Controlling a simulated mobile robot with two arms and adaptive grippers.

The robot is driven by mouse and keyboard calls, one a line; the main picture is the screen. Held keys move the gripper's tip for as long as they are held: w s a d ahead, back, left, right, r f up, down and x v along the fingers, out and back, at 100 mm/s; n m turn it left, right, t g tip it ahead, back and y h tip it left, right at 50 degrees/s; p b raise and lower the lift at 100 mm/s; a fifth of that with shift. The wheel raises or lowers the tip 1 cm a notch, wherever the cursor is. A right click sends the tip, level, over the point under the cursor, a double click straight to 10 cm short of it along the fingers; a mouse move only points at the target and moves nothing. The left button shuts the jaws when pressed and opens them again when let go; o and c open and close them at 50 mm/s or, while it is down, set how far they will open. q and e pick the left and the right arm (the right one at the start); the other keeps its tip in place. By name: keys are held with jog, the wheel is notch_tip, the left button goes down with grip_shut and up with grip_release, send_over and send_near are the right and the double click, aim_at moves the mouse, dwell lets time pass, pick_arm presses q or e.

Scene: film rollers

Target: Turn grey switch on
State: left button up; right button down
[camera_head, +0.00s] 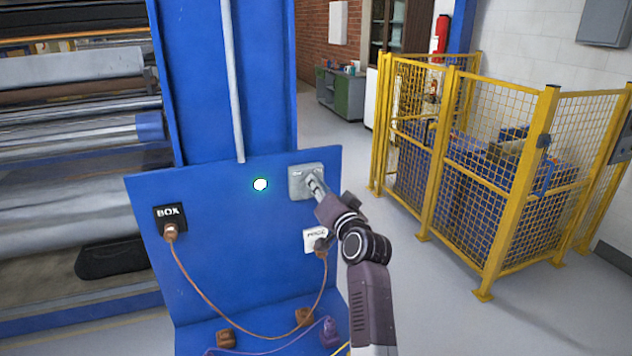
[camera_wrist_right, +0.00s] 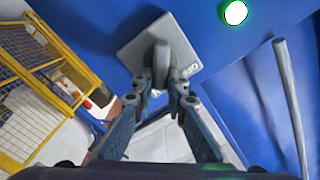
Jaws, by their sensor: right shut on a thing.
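The grey switch (camera_head: 299,181) is a box with a knob, mounted on the upper right of the slanted blue panel (camera_head: 215,230). My right gripper (camera_head: 313,182) reaches it from the lower right and is shut on its knob, covering part of it in the head view. In the right wrist view the switch plate (camera_wrist_right: 137,52) is tilted, and the fingertips (camera_wrist_right: 166,92) are at its lever-like knob (camera_wrist_right: 160,60). A round light (camera_head: 260,184) left of the switch glows white with a green rim; it also shows in the wrist view (camera_wrist_right: 235,13). My left gripper is not in view.
A black BOX socket (camera_head: 170,213) with a brown plug and cable is on the panel's left. A white socket (camera_head: 314,239) sits below the switch, close to my right arm. Rollers (camera_head: 75,100) stand at left. A yellow mesh fence (camera_head: 480,160) stands right, with clear floor before it.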

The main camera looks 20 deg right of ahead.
jog(key=shift+f+m, duration=0.15)
jog(key=shift+m, duration=0.55)
jog(key=c, duration=1.9)
grip_release()
jog(key=shift+c, duration=0.2)
notch_tip(320, 180, up, 10)
